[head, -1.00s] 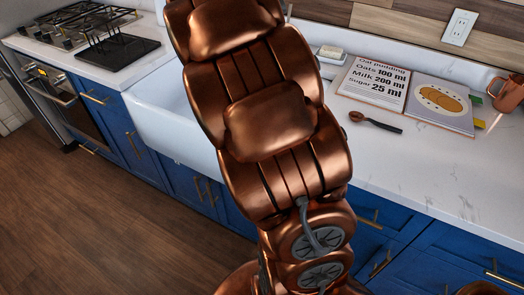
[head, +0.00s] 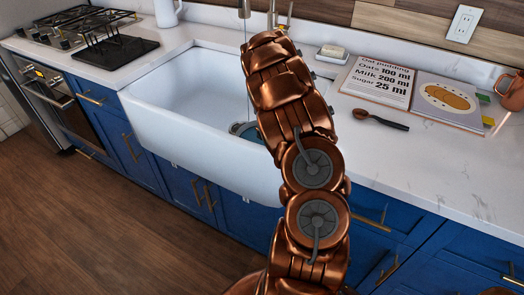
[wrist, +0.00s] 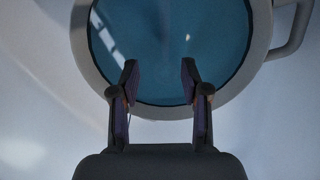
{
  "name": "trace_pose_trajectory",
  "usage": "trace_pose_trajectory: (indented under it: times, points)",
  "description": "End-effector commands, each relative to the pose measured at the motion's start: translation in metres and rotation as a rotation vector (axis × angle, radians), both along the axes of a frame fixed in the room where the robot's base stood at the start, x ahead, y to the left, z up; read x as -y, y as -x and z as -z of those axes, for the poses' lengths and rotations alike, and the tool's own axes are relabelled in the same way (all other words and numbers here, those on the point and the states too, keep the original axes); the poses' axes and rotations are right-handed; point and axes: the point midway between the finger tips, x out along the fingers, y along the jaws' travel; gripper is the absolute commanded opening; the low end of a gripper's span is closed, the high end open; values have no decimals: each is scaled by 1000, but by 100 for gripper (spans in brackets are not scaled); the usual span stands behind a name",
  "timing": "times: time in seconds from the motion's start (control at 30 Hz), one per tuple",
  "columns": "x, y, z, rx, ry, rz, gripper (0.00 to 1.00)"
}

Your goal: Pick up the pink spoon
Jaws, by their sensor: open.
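No spoon that is clearly pink shows. A spoon with a copper-brown bowl and dark handle (head: 378,120) lies on the counter in front of the open book. My gripper (wrist: 159,78) is open in the wrist view, its fingers apart with nothing between them. It is over the near part of a round pale-rimmed vessel (wrist: 84,62) with a dark blue-teal inside and a handle at the upper right. Its height above the vessel is unclear. In the head view my arm hides the gripper and part of a blue-teal round vessel (head: 240,129) in the sink.
The white sink (head: 200,150) has walls around the vessel, and a thin stream falls from the faucet (head: 244,12). The recipe book (head: 408,74), a soap dish (head: 331,57) and a copper mug (head: 512,93) stand right of it. The right front counter is clear.

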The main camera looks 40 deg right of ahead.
Motion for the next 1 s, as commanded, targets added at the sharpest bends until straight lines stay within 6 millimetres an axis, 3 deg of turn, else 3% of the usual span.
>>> trace_pose_trajectory:
  times: [0.7, 1.0]
  points:
    - [-7, 2, 69, -1, -2, 0, 46]
    - [-8, 1, 78, 1, -1, 0, 46]
